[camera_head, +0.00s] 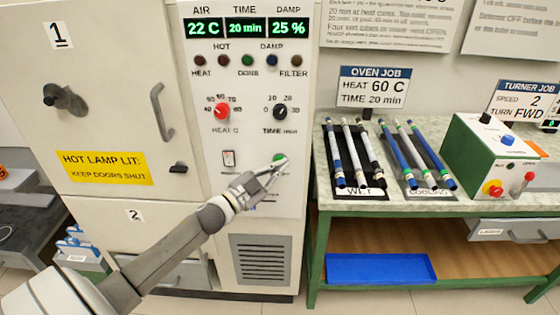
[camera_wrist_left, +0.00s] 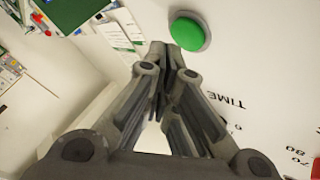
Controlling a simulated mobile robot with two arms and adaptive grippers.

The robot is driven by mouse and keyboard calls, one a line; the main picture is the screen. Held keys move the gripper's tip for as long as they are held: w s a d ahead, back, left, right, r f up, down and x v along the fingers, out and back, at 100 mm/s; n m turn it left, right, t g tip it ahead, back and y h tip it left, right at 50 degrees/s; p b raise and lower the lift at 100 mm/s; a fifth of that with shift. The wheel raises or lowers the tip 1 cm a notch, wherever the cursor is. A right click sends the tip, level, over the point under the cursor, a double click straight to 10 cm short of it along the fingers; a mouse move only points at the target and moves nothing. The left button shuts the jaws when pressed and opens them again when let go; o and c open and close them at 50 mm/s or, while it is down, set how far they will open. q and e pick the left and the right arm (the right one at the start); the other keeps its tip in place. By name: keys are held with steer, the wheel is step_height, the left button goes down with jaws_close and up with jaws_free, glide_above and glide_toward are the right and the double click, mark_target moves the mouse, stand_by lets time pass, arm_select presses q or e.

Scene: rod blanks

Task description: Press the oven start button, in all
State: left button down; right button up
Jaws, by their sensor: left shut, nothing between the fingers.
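The oven's white control panel (camera_head: 245,75) shows AIR 22 C, TIME 20 min and DAMP 25 % on green displays. The green start button (camera_head: 278,158) is low on the right of the panel, partly hidden behind my left gripper (camera_head: 281,165). In the left wrist view, the round green button (camera_wrist_left: 188,32) sits just beyond and to the right of the shut, empty fingertips (camera_wrist_left: 166,55). I cannot tell whether they touch it. A red heat knob (camera_head: 222,111) and a black time knob (camera_head: 280,112) sit above. My right gripper is not in view.
A white rocker switch (camera_head: 228,158) is left of the button. Oven doors with a yellow label (camera_head: 105,168) and a handle (camera_head: 161,113) are on the left. A green bench (camera_head: 318,205) with several rods and a green turner box (camera_head: 475,150) stands on the right.

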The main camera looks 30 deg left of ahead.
arm_select(q)
steer(key=shift+w, duration=0.15)
steer(key=shift+w+a, duration=0.2)
steer(key=shift+w, duration=0.05)
steer(key=shift+w+a, duration=0.2)
steer(key=shift+w, duration=0.1)
stand_by(0.9)
stand_by(0.3)
steer(key=shift+s+d+p, duration=0.4)
steer(key=shift+s+p, duration=0.05)
steer(key=shift+s, duration=0.25)
steer(key=shift+s+d+p, duration=0.4)
steer(key=shift+s+d, duration=0.05)
steer(key=shift+s, duration=0.25)
steer(key=shift+s+d+p, duration=0.4)
steer(key=shift+s, duration=0.3)
steer(key=shift+s+d+p, duration=0.4)
steer(key=shift+s+d, duration=0.05)
steer(key=shift+s, duration=0.25)
